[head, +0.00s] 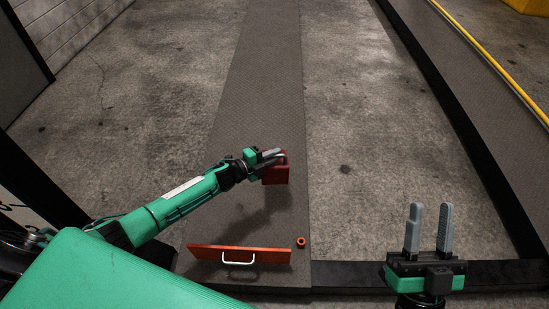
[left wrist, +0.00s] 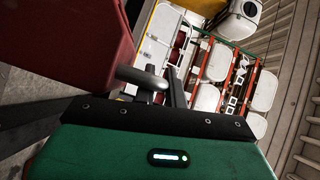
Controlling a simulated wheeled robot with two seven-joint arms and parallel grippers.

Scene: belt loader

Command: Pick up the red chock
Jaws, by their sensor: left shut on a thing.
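The red chock (head: 276,174) is a dark red block in the head view, held over the dark ramp-like strip. My left gripper (head: 270,156) is shut on it at its upper edge. In the left wrist view the chock (left wrist: 75,40) fills the upper left, close to the gripper's grey finger (left wrist: 142,78). A shadow lies on the strip below the chock, which looks raised. My right gripper (head: 428,230) is open and empty at the lower right of the head view, fingers pointing up and apart.
An orange-red board (head: 200,252) with a white handle lies on the strip's near end, beside a small red ring (head: 301,242). A dark belt with a yellow rail (head: 485,55) runs along the right. Concrete floor (head: 365,120) is clear between.

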